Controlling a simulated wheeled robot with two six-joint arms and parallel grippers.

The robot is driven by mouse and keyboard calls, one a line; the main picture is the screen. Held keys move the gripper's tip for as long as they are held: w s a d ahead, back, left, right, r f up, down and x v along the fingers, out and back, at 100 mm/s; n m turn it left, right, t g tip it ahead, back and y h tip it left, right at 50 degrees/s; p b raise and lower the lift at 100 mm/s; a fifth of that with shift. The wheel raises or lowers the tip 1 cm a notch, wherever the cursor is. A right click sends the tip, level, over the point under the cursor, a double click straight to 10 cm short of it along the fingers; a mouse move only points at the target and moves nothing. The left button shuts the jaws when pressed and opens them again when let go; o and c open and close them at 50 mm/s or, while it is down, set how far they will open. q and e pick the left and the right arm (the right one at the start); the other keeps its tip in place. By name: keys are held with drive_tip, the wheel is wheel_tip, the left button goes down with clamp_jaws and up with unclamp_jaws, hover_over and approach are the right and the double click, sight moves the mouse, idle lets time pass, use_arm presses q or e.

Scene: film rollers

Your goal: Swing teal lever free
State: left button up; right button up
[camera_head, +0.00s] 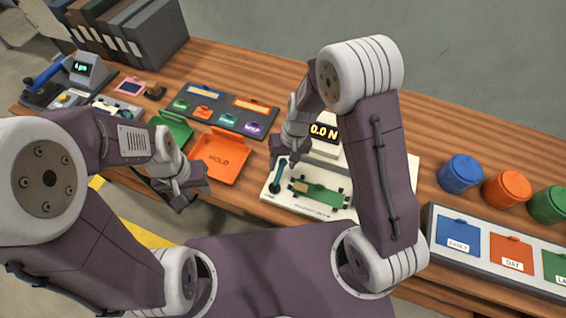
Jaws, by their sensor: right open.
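A teal lever (276,177) stands at the left side of a cream-white test fixture (280,204), tilted a little. A green piece with a tan patch (318,194) lies on the fixture beside it. My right gripper (293,160) is open, pointing down just above and right of the lever's upper end; I cannot tell whether it touches. My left gripper (198,199) hangs near the table's front edge, left of the fixture, apart from the lever; its jaws are too unclear to read. My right arm hides part of the fixture and its display (324,133).
An orange HOLD tray (222,158) and a green tray (176,128) lie left of the fixture. A dark rack (222,112) of small coloured pieces lies behind. Blue, orange and green jars (507,189) and a labelled bin panel (485,249) stand at right.

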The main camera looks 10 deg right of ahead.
drive_tip(key=shift+c, duration=0.3)
clamp_jaws()
idle(1.1)
